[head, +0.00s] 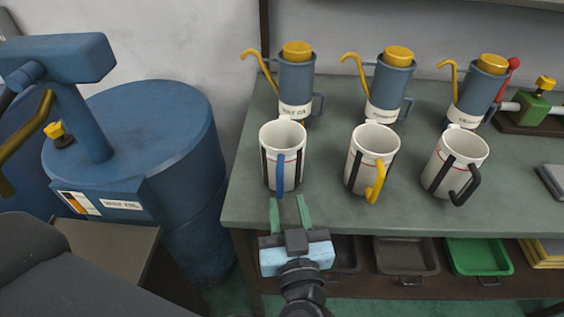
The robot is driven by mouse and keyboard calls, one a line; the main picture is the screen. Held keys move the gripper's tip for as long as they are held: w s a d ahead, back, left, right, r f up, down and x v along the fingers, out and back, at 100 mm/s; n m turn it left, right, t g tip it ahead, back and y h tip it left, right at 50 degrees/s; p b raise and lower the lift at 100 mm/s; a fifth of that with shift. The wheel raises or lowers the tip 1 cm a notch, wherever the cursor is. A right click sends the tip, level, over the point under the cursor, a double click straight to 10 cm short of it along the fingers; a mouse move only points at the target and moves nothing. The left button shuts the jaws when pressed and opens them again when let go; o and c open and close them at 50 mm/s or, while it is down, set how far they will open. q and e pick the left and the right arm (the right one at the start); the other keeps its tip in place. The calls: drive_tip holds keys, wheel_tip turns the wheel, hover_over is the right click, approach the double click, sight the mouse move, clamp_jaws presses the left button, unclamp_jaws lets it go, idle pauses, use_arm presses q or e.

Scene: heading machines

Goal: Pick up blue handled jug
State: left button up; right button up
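The blue handled jug (297,162) is a white jug at the left of a row of three on the green-grey table. Its blue handle (280,174) faces me.
A yellow handled jug (371,160) and a black handled jug (454,166) stand to the right. Blue-grey oil cans (296,85) with yellow spouts stand behind. A large blue drum (168,140) is at the left. Trays, one green (478,257), sit below the tabletop (330,212).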

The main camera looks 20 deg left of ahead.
sight(280, 192)
use_arm(q)
drive_tip(key=shift+a+x, duration=0.2)
drive_tip(key=shift+x, duration=1.15)
drive_tip(key=shift+a+x, duration=0.15)
drive_tip(key=shift+x, duration=1.25)
drive_tip(key=shift+s+f, duration=0.2)
clamp_jaws()
